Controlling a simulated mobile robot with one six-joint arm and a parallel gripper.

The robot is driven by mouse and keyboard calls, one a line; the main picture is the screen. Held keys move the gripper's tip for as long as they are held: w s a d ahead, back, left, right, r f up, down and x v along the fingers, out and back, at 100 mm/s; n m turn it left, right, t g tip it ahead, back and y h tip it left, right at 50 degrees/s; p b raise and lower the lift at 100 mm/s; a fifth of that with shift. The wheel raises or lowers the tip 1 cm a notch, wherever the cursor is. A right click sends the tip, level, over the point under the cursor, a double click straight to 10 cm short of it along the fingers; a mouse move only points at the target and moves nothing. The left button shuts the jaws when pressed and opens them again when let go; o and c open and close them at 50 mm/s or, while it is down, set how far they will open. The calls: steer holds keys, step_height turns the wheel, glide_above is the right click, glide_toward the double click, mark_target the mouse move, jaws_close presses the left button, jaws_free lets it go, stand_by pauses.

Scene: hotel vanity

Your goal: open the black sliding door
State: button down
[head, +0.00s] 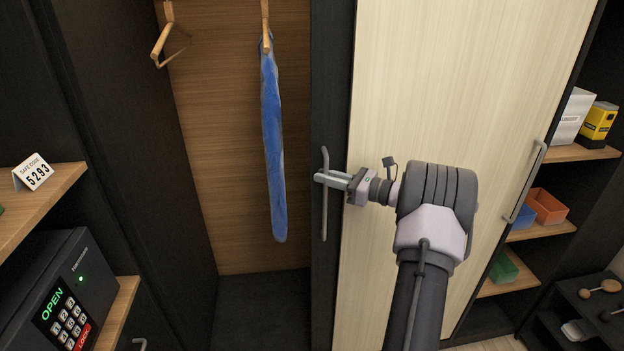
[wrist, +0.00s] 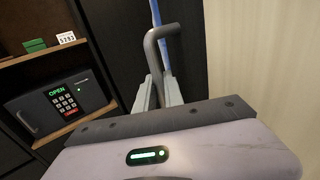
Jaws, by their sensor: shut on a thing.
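The black sliding door (head: 329,85) shows as a narrow dark strip beside a light wood door panel (head: 430,90), which seems to cover the rest of it. Its grey vertical bar handle (head: 324,222) is near the strip's left part. My gripper (head: 322,179) reaches in from the right and is shut on this handle around its middle. In the wrist view, the handle (wrist: 151,50) runs down between the two fingers (wrist: 158,94), and the dark door (wrist: 188,60) is just behind it. The fingers partly hide the handle's grasped part.
Left of the black door, the wardrobe is open, with a hanging blue garment (head: 273,140) and a wooden hanger (head: 162,45). A safe (head: 65,295) stands at lower left. The light door has its own handle (head: 526,183). Shelves with boxes (head: 545,206) stand at right.

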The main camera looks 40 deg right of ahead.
steer(key=shift+s+d+r, duration=0.1)
steer(key=shift+d, duration=0.1)
steer(key=c, duration=1.5)
jaws_free()
steer(key=shift+o, duration=0.2)
steer(key=p+v, duration=0.1)
steer(key=v, duration=1.6)
steer(key=shift+s+p, duration=0.15)
steer(key=shift+p, duration=0.15)
steer(key=shift+d, duration=0.1)
